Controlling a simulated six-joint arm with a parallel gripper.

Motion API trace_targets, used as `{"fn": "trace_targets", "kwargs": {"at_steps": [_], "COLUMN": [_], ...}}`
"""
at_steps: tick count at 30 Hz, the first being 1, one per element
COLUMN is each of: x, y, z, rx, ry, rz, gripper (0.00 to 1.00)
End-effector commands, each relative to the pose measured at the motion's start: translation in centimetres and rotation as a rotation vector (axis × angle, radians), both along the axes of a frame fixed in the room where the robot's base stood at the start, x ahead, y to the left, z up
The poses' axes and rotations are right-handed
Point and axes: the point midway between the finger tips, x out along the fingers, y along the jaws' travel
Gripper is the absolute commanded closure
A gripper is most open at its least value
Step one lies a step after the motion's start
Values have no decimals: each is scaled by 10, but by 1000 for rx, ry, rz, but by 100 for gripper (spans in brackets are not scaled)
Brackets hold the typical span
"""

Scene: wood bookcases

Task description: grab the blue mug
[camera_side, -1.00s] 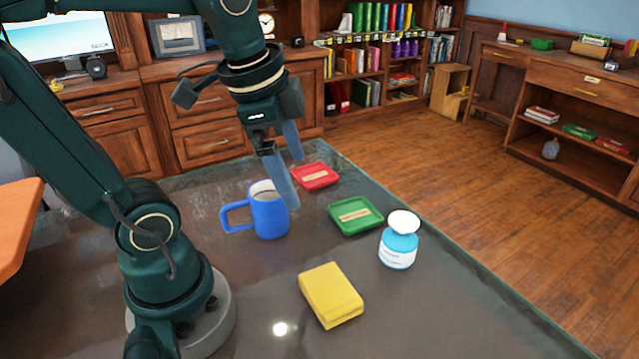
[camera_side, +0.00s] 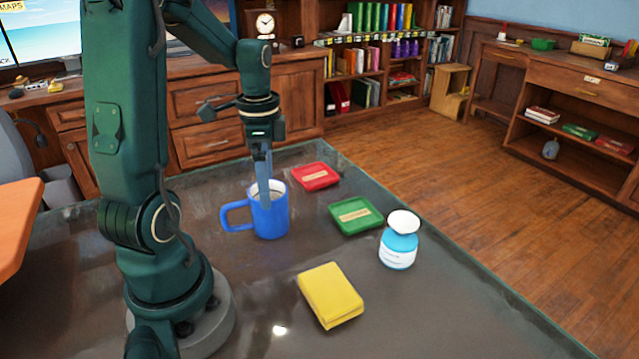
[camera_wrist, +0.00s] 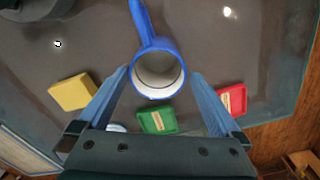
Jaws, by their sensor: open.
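The blue mug (camera_side: 270,218) stands upright on the dark table, its handle pointing left in the side view. In the wrist view the mug (camera_wrist: 158,92) is seen from above, with its white inside showing and its handle toward the top. My gripper (camera_side: 264,195) points down at the mug in the side view, with its fingers overlapping the rim. In the wrist view my gripper (camera_wrist: 159,78) is open, one finger on each side of the mug, with gaps between fingers and mug. The side view does not show clearly how low the fingertips are.
A red tray (camera_side: 316,176) and a green tray (camera_side: 356,215) lie right of the mug. A blue and white bottle (camera_side: 399,241) stands farther right. A yellow block (camera_side: 331,294) lies nearer the camera. The table (camera_side: 430,310) is bare around these.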

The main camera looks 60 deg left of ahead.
Motion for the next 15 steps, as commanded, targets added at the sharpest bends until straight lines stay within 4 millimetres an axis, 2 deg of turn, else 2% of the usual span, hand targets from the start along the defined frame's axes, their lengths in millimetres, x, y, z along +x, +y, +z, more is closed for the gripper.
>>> {"fn": "trace_targets", "kwargs": {"at_steps": [5,15], "x": [-2,-7], "y": [-1,-1], "z": [-11,-53], "rx": [-2,-3], "ry": [2,3], "rz": [0,0], "gripper": [0,0]}}
